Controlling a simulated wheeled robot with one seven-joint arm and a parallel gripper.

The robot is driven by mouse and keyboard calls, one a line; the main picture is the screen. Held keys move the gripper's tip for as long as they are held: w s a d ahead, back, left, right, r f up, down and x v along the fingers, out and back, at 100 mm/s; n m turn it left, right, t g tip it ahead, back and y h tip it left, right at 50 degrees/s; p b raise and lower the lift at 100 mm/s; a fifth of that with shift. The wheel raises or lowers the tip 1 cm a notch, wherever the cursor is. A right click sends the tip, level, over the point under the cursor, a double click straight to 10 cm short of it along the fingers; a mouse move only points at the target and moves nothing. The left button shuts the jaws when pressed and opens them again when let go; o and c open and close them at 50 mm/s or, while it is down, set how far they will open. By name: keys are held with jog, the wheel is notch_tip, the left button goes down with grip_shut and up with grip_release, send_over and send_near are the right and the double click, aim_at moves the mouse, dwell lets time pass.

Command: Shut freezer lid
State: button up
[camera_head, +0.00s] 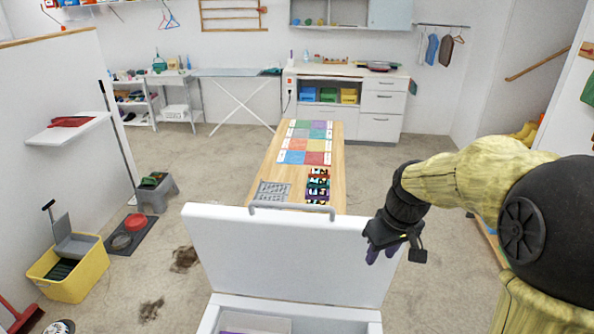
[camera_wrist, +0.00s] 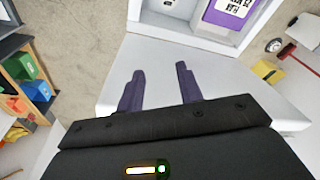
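The white freezer (camera_head: 210,318) stands at the bottom of the head view with its lid (camera_head: 285,260) raised and leaning back. A grey handle (camera_head: 290,207) runs along the lid's top edge. My gripper (camera_head: 381,252) overlaps the right part of the lid in the head view; contact cannot be told. In the wrist view my gripper (camera_wrist: 160,88) shows two purple fingers apart, with nothing held between them. A white surface, likely the lid (camera_wrist: 155,60), lies beyond them. The freezer's open inside, with a purple package (camera_wrist: 232,18), shows at the top.
A wooden table (camera_head: 338,160) with coloured mats stands just behind the lid. A yellow bin (camera_head: 75,280) and a grey step stool (camera_head: 157,192) are on the left.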

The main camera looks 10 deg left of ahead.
jog(key=w+a+r+n+g+y+p, duration=0.1)
jog(key=w+a+r+n+p, duration=0.2)
jog(key=r, duration=0.7)
jog(key=w+a+r+n+g+y+p, duration=0.1)
jog(key=w+a+r+n+y+p, duration=0.1)
jog(key=w+a+r+n, duration=0.4)
jog(key=a+r+n+p, duration=0.1)
jog(key=a+r+n, duration=0.2)
jog(key=a+r, duration=0.1)
jog(key=shift+w+a+r+g, duration=0.25)
jog(key=shift+w+r+g, duration=0.15)
jog(key=shift+r, duration=0.3)
jog(key=p+x, duration=0.4)
jog(key=x, duration=1.3)
jog(key=shift+a+f, duration=0.1)
jog(key=shift+f, duration=0.1)
grip_shut()
